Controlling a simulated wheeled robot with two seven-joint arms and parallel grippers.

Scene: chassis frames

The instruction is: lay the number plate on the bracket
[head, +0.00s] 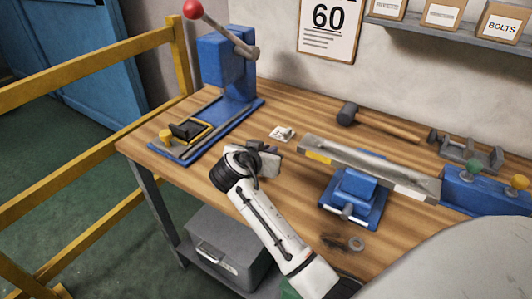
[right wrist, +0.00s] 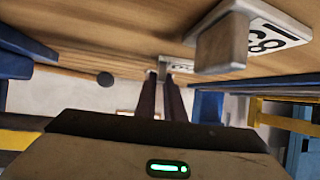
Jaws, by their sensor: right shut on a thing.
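A small white number plate (head: 282,133) with dark marks is at my right gripper (head: 268,148), over the bench. The right wrist view shows the dark fingers (right wrist: 161,85) shut on a grey block at the plate (right wrist: 181,68); I cannot tell whether the plate touches the bench. Another white plate with large dark digits (right wrist: 268,42) and a grey block (right wrist: 222,42) shows nearer the wrist camera; I cannot pick it out in the head view. A black angled piece (head: 187,130) in a yellow outline on the blue press base may be the bracket. My left gripper is not visible.
A blue press (head: 225,65) with a red-knobbed lever stands at the back left. A blue vise (head: 352,192) sits under a long grey rail (head: 375,168) at right. A mallet (head: 375,122) lies behind it. A yellow railing (head: 90,65) runs along the left.

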